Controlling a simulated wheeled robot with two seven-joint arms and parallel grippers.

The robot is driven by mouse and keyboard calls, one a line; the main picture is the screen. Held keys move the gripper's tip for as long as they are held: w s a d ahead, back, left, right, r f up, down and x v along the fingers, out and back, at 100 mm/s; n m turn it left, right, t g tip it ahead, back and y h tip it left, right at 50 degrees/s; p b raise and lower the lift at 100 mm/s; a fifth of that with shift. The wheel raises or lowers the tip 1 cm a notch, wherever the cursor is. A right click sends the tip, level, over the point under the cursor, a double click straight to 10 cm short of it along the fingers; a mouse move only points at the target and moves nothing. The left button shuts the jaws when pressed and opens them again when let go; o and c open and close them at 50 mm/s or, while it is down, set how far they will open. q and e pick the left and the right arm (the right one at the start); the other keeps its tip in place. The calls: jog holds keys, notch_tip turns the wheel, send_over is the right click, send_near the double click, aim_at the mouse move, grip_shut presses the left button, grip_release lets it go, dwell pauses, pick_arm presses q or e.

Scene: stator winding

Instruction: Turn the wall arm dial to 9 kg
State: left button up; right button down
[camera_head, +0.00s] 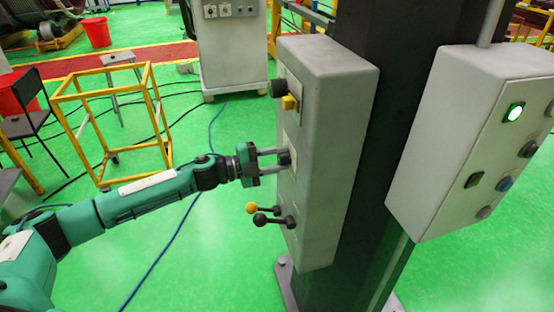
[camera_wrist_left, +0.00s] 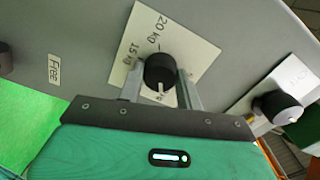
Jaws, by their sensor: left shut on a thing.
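The wall arm dial is a black round knob (camera_wrist_left: 160,70) on a white plate (camera_wrist_left: 190,42) in the left wrist view. The plate reads "20 kg" and "15 kg"; other marks are hidden or unreadable. A white pointer line on the knob faces down toward my gripper. In the head view the dial (camera_head: 285,157) sits on the left face of the grey box (camera_head: 335,150). My left gripper (camera_head: 274,160) reaches it from the left, its two fingers on opposite sides of the knob, shut on it. My right gripper is not in view.
Above the dial are a black knob (camera_head: 279,88) and a yellow part (camera_head: 290,103). Below are levers with a yellow ball (camera_head: 251,208) and a black ball (camera_head: 260,219). A "Free" label (camera_wrist_left: 55,70) is beside the dial. A second box (camera_head: 465,130) stands right of the dark column.

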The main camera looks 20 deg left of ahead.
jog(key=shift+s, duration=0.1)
pick_arm(q)
jog(key=o, duration=1)
jog(key=shift+s+a, duration=0.1)
jog(key=shift+b+v, duration=1.95)
jog(key=shift+v, duration=4.85)
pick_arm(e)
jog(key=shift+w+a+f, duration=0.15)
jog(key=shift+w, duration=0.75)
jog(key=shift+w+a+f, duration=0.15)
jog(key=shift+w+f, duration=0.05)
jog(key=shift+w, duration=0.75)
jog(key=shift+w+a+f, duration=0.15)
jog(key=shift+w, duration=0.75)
pick_arm(q)
jog(key=shift+f, duration=0.1)
